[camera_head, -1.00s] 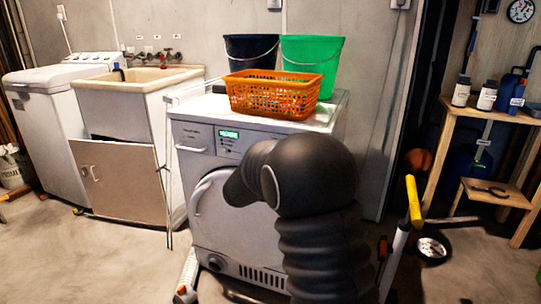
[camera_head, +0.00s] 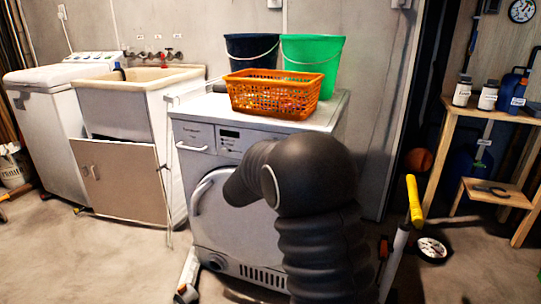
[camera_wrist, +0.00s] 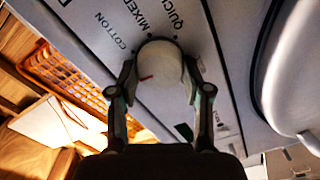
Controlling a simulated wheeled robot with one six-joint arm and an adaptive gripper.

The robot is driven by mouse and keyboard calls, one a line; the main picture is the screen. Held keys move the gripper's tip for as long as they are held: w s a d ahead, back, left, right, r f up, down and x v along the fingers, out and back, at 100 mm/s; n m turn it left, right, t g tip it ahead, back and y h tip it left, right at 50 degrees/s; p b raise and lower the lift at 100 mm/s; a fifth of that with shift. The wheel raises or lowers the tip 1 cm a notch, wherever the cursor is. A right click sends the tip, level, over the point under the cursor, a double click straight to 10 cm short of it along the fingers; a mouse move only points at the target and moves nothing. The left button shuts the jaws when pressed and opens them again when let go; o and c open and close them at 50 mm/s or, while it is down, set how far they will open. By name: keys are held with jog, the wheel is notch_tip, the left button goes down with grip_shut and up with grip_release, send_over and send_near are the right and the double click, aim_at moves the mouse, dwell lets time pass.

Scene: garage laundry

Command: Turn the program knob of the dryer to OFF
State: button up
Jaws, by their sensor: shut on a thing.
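The white dryer (camera_head: 185,168) stands in the middle of the head view, with a small display (camera_head: 229,134) that is dark. My black arm covers the right part of its panel, so the knob and my gripper are hidden there. In the wrist view the round, pale program knob (camera_wrist: 160,88) sits between the two fingers of my gripper (camera_wrist: 158,72), which is shut on it from both sides. A red mark shows on the knob's left part. The panel (camera_wrist: 100,28) reads COTTON, MIXED and QUICK around it. Other lettering near the knob is unreadable, and I cannot make out OFF.
An orange basket (camera_head: 268,100), a dark bucket (camera_head: 250,52) and a green bucket (camera_head: 312,58) stand on the dryer. A sink cabinet (camera_head: 130,170) is at left. A yellow-handled thing (camera_head: 413,200) and a wooden shelf (camera_head: 440,150) are at right.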

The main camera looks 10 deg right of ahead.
jog(key=shift+n, duration=0.6)
jog(key=o, duration=1.2)
jog(key=shift+c, duration=0.2)
jog(key=v, duration=1.2)
